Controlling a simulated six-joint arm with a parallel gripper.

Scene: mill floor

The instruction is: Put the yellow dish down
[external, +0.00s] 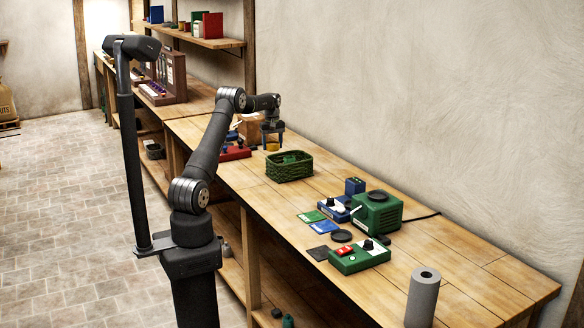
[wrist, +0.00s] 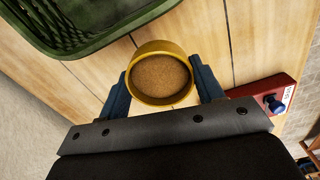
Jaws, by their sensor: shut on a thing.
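The yellow dish (wrist: 162,99) is round, with a brown inside, and sits between the two fingers of my gripper (wrist: 162,88) in the wrist view. My gripper is shut on it, one finger on each side. In the external view my gripper (external: 272,134) points down over the far part of the bench, and the dish (external: 272,147) shows small and yellow below its fingers. I cannot tell whether the dish's underside touches the bench.
A green basket (external: 289,167) stands close by; its rim (wrist: 110,40) is near the dish. A red box with a blue knob (wrist: 268,97) lies on the other side. Green devices (external: 377,212) and a paper roll (external: 423,296) stand nearer the camera.

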